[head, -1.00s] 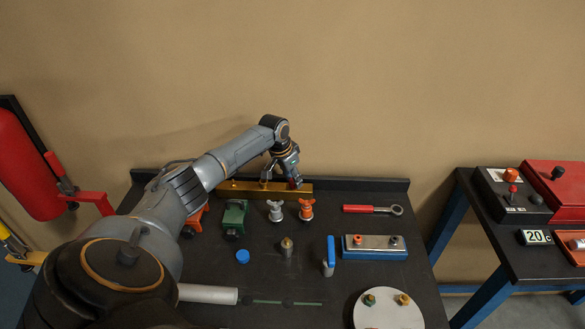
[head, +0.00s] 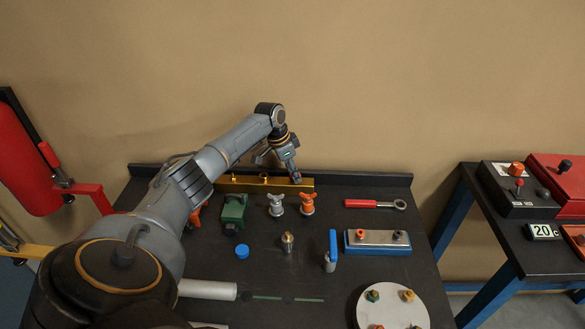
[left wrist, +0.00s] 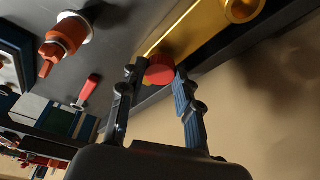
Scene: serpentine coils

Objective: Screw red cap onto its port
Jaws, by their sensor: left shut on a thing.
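A red cap (left wrist: 160,70) sits between the fingertips of my left gripper (left wrist: 156,75) in the left wrist view, with a finger on each side. In the head view my left gripper (head: 296,177) points down at the right end of a gold manifold bar (head: 228,187), and only a small bit of red shows at its tips. The bar also shows behind the cap in the left wrist view (left wrist: 190,33). The port under the cap is hidden, and I cannot tell whether the cap touches it. My right gripper is not in view.
In front of the bar stand a grey wing valve (head: 276,204), an orange wing valve (head: 307,204) and a green block (head: 233,213). A red-handled wrench (head: 376,204) lies to the right. A blue cap (head: 242,251) lies further forward. The wall rises close behind the bench.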

